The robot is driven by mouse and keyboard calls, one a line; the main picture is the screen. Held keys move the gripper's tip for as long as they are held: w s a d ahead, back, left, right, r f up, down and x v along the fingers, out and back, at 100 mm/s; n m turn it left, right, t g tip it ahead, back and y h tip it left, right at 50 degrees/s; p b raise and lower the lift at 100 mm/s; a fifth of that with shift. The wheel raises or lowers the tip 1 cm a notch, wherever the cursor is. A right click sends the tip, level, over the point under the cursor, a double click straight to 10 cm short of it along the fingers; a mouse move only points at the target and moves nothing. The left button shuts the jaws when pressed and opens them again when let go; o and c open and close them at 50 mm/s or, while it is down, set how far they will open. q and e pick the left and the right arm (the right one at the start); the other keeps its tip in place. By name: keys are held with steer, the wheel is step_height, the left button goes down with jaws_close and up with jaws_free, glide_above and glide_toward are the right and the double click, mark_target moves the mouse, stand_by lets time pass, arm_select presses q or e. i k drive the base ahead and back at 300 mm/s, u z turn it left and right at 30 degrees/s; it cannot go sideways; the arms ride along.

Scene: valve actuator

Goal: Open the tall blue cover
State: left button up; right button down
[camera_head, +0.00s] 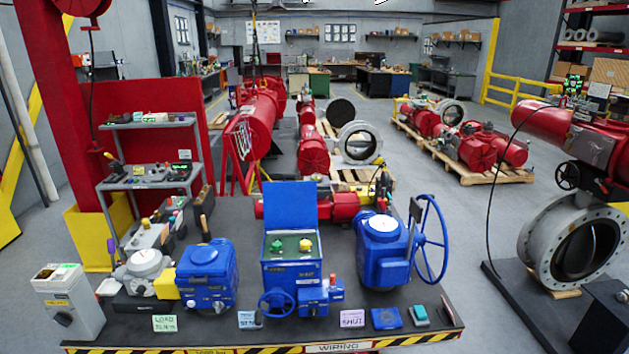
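The tall blue cover (290,206) stands upright at the back of the blue control box (291,275) in the middle of the bench. A small blue handwheel (278,302) sits low on the front of the box. Neither of my grippers shows in the head view.
A blue actuator (206,272) stands left of the box. Another, with a large blue handwheel (430,240), stands right. The bench's striped front edge (420,338) is nearest. Notes and small parts lie along the front. A grey shelf (150,183) stands behind left.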

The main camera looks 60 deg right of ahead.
mark_target(287, 204)
steer(key=z, duration=1.2)
